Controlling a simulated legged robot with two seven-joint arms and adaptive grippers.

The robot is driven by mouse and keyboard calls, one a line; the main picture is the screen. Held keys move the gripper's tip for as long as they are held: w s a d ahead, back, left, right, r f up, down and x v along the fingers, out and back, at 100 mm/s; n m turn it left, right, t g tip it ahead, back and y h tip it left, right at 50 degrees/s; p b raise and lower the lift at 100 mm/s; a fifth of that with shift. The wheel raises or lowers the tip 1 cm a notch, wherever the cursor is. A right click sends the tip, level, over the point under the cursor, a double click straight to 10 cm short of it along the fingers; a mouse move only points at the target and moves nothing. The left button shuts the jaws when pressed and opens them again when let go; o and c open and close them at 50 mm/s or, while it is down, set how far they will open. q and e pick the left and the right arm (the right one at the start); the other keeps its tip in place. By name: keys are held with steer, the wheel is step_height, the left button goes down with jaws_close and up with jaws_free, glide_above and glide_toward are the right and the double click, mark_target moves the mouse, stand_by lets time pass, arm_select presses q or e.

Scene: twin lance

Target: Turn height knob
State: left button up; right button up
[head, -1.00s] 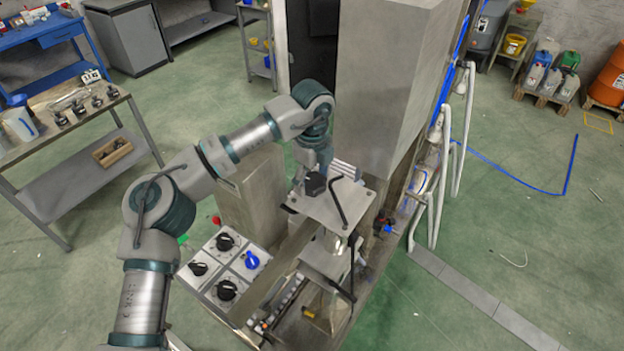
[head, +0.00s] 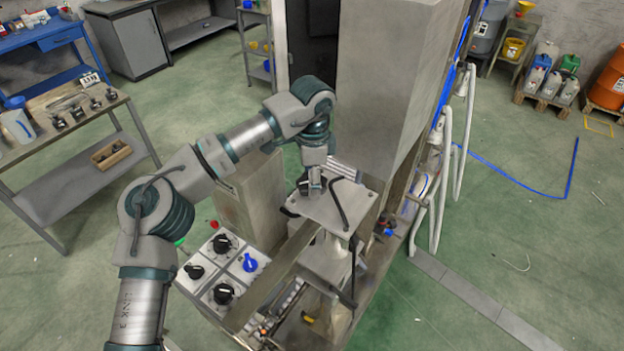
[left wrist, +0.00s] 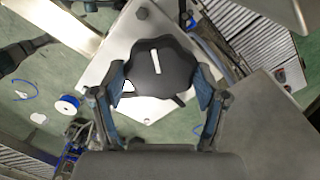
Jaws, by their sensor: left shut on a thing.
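The height knob (left wrist: 160,68) is a black lobed knob with a white pointer line, on top of a light metal plate. My left gripper (left wrist: 160,88) is shut on it in the left wrist view, one finger on each side. The white line points nearly straight up, leaning slightly left, in that view. In the head view my left gripper (head: 315,182) is over the metal plate (head: 330,208), and my wrist hides most of the knob. My right gripper does not show.
A control panel with black knobs (head: 222,244) and a blue knob (head: 250,262) is left of the plate. A tall grey metal housing (head: 385,85) stands close behind. A workbench (head: 75,125) stands at the far left.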

arm_select(q)
steer(key=shift+w+r+n, duration=0.1)
steer(key=shift+r+n, duration=0.1)
steer(key=shift+n, duration=0.5)
steer(key=o, duration=1.1)
steer(key=shift+o, duration=0.3)
steer(key=shift+w+d+f, duration=0.1)
steer(key=shift+f, duration=0.05)
step_height(320, 180, up, 12)
steer(key=shift+d, duration=0.15)
